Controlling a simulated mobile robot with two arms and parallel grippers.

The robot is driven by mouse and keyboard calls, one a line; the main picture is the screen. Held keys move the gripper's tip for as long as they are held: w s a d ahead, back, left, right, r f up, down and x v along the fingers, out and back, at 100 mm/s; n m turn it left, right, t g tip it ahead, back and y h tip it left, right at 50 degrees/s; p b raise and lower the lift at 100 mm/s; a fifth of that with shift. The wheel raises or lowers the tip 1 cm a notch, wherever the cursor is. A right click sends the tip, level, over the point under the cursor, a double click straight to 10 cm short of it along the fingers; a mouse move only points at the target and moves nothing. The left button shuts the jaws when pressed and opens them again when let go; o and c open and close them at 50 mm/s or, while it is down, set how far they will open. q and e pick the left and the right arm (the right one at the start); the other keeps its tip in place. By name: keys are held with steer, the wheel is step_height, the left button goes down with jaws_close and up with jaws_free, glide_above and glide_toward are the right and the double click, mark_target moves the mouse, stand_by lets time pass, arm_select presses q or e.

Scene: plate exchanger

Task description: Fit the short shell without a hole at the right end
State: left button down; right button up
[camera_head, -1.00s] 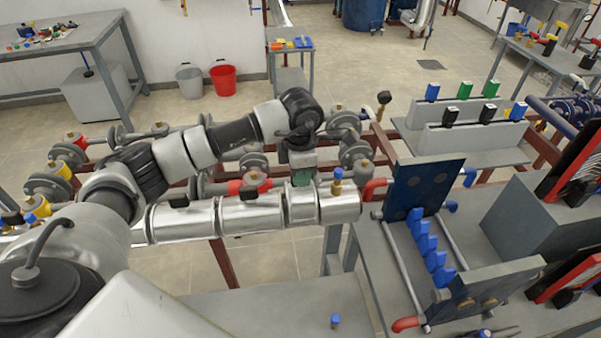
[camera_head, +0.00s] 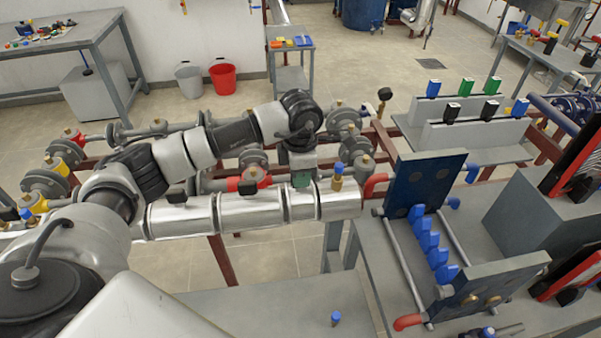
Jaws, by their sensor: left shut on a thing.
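A silver pipe line runs across the middle, clad in shiny metal shells (camera_head: 255,212). My left gripper (camera_head: 303,178) comes down onto the line from above, near its right end. It is shut on a short, narrow shell (camera_head: 302,204), which sits in line with the cladding; my gripper hides its top. I cannot tell whether a gap is left between these pieces. My right gripper is not in view.
A grey bench (camera_head: 270,305) in front carries a small blue-capped fitting (camera_head: 336,317). A blue plate exchanger (camera_head: 422,190) with a red elbow stands close to the right of the pipe end. Valves and pipes lie behind the line.

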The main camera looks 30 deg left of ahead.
arm_select(q)
steer(key=shift+f, duration=0.25)
steer(key=c, duration=1)
jaws_free()
step_height(320, 180, up, 9)
steer(key=p, duration=0.4)
steer(key=shift+r, duration=0.1)
